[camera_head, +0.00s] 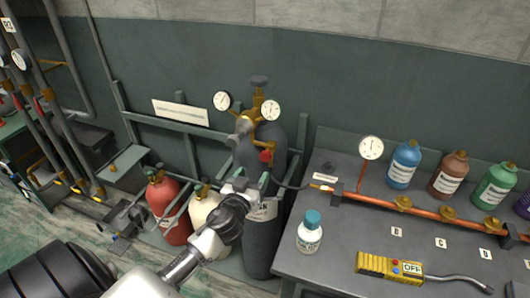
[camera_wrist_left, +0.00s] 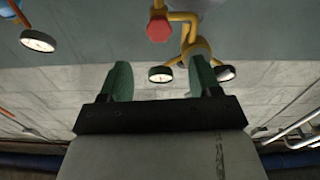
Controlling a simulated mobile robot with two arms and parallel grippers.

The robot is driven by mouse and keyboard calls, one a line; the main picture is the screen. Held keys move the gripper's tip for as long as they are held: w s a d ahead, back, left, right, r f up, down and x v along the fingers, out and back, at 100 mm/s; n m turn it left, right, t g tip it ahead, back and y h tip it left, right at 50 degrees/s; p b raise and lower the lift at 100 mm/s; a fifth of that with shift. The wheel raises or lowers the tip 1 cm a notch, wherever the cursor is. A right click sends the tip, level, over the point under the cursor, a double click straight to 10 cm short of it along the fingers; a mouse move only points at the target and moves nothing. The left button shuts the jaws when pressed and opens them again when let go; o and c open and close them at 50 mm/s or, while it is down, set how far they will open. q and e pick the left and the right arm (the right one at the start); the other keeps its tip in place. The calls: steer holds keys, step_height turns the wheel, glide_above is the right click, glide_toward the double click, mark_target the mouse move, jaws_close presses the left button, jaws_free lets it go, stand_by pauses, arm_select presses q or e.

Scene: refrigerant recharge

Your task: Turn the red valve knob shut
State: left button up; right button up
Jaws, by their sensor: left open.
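The red valve knob (camera_head: 265,156) sits on the brass regulator (camera_head: 247,122) at the top of the tall dark grey cylinder (camera_head: 262,252). In the left wrist view the red knob (camera_wrist_left: 159,29) appears beyond the fingertips, roughly centred between them, with yellow brass pipes beside it. My left gripper (camera_head: 251,180) is just below the knob in the head view, in front of the cylinder. Its two green fingers (camera_wrist_left: 160,68) are apart with nothing between them, and a gap shows between them and the knob. My right gripper is in neither view.
Two round gauges (camera_head: 270,110) flank the regulator. A red cylinder (camera_head: 163,205) and a cream cylinder (camera_head: 203,210) stand to the left. A dark hose (camera_head: 290,187) runs to the pipe.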

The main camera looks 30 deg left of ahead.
mark_target(264, 157)
arm_select(q)
steer(key=p+x, duration=0.1)
steer(key=x, duration=0.7)
steer(key=shift+w+a+f, duration=0.1)
steer(key=shift+w, duration=0.3)
steer(key=shift+x, duration=0.75)
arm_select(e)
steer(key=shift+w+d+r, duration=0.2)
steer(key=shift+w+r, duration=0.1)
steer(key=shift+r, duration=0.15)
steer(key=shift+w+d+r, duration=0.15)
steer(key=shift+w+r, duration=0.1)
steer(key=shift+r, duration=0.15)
arm_select(q)
steer(key=c, duration=0.9)
